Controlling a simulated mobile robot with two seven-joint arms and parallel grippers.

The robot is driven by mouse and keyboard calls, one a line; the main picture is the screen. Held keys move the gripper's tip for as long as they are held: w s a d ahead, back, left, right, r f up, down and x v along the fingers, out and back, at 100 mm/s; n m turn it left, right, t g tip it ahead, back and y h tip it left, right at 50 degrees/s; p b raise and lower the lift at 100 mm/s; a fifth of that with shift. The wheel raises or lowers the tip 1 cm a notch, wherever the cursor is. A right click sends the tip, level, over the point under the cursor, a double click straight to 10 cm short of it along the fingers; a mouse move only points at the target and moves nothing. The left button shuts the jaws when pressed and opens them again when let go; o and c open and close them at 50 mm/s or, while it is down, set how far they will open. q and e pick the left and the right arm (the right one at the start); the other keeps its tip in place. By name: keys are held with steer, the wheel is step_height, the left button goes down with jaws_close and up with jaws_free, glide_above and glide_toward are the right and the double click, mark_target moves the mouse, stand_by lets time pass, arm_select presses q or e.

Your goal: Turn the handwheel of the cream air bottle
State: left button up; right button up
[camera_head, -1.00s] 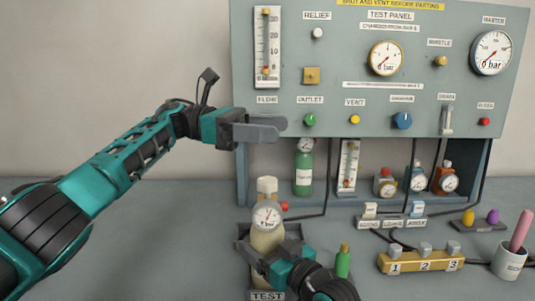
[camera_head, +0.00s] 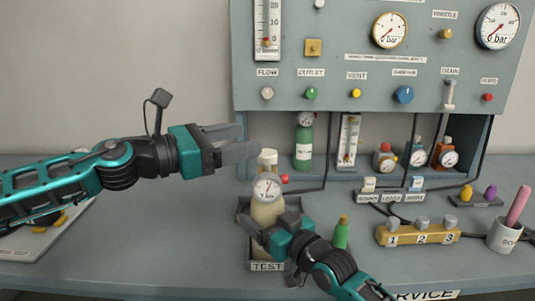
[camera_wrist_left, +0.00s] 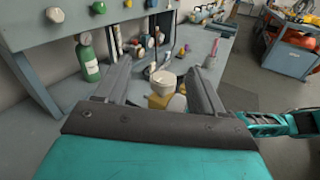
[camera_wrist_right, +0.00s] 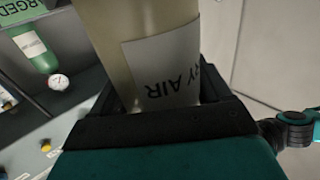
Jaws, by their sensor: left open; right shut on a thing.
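The cream air bottle (camera_head: 264,212) stands upright in a dark tray marked TEST (camera_head: 266,267). Its pale handwheel (camera_head: 267,157) is on top, above a round gauge (camera_head: 267,189) and a red knob. My left gripper (camera_head: 248,143) is open and empty, just above and left of the handwheel. In the left wrist view the handwheel (camera_wrist_left: 163,80) shows between the two fingers, beyond their tips, with no contact visible. My right gripper (camera_head: 282,232) is shut on the bottle's body from the front right. The right wrist view shows the labelled bottle (camera_wrist_right: 140,45) between its fingers.
The test panel (camera_head: 370,80) with gauges and knobs rises behind. A green bottle (camera_head: 304,147) stands below it, and a small green bottle (camera_head: 341,234) stands right of the tray. A yellow numbered block (camera_head: 418,235) and a cup (camera_head: 503,235) are farther right.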

mark_target(259, 157)
arm_select(q)
steer(key=s+a+f+n+t+y, duration=0.2)
steer(key=s+a+f+n+t, duration=0.15)
steer(key=s, duration=0.25)
steer(key=shift+g, duration=0.25)
steer(key=x, duration=1.2)
steer(key=shift+w+f, duration=0.1)
steer(key=shift+w, duration=0.1)
steer(key=c, duration=1)
